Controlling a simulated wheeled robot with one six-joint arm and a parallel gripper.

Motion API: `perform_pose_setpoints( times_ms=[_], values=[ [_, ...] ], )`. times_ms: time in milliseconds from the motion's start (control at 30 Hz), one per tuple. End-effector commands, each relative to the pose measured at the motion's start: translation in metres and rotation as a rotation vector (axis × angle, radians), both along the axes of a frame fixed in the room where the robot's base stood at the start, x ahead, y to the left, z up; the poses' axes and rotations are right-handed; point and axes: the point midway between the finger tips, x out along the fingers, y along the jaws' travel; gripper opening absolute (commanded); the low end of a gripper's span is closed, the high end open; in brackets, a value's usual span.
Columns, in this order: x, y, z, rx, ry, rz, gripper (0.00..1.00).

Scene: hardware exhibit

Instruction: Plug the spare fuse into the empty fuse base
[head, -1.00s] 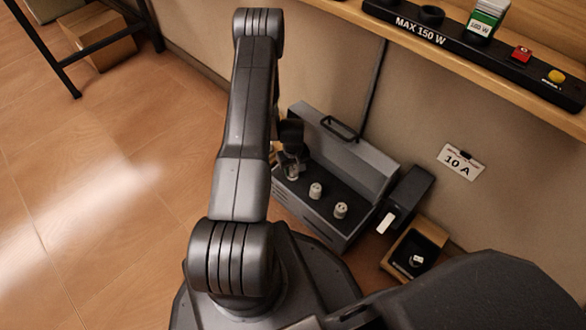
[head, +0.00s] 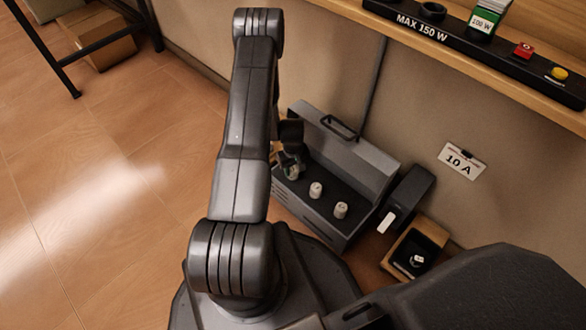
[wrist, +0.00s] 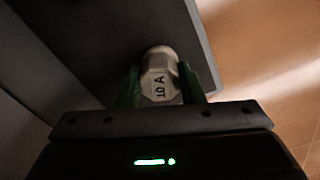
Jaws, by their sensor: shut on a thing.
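My gripper (wrist: 160,92) is shut on a white fuse (wrist: 159,78) marked 10 A, held between green fingers in the wrist view. In the head view my gripper (head: 291,168) is at the left end of the open grey fuse box (head: 342,150). The base under the held fuse is hidden, and I cannot tell if the fuse is seated. Two more white fuses, a middle one (head: 316,190) and a right one (head: 340,210), stand upright in the box's dark panel. A small white piece (head: 417,261) lies in a wooden tray (head: 396,264) at right.
A dark upright case (head: 410,192) with a white label stands between box and tray. A 10 A sign (head: 461,161) hangs on the wall. A wooden shelf (head: 375,20) with a black strip (head: 460,45) is above.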

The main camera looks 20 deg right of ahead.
Motion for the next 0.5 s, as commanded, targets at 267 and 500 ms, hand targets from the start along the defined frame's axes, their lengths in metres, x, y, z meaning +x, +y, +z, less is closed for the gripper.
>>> perform_pose_setpoints(
  times_ms=[267,500],
  values=[
    [0.0,0.0,-0.0016,0.0,0.0,0.0,0.52],
    [0.0,0.0,-0.0016,0.0,0.0,0.0,0.6]
  ],
)
